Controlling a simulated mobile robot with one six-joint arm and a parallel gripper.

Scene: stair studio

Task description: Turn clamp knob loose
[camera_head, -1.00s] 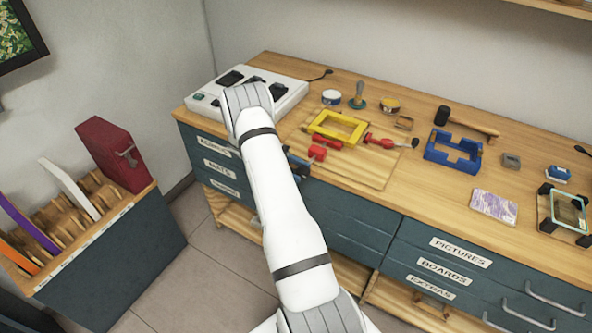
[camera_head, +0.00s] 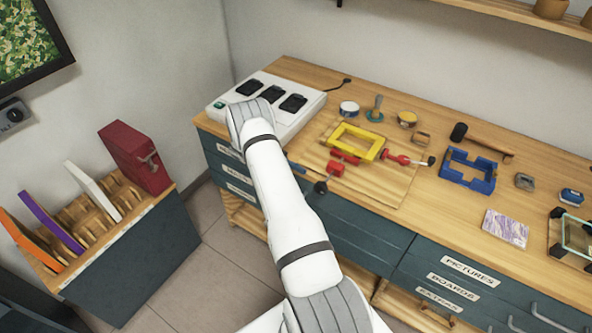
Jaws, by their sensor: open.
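The yellow frame (camera_head: 357,142) lies on a wooden board (camera_head: 393,185) on the workbench. A red clamp (camera_head: 336,170) sits at its near left side, with its dark round knob (camera_head: 321,187) toward the bench's front edge. Another red clamp (camera_head: 396,158) sits at the frame's right, its dark knob (camera_head: 431,161) pointing right. My gripper (camera_head: 297,168) is mostly hidden behind my white arm. Only a small blue part shows, left of the near knob and apart from it, with nothing visibly held. How far each knob is turned cannot be told.
A white switch box (camera_head: 305,105) stands at the bench's back left. Tins, a mallet (camera_head: 480,140), a blue frame jig (camera_head: 468,172) and a marbled tile (camera_head: 505,228) lie on the bench. A slotted rack (camera_head: 150,215) with panels and a red case (camera_head: 135,155) stands at left.

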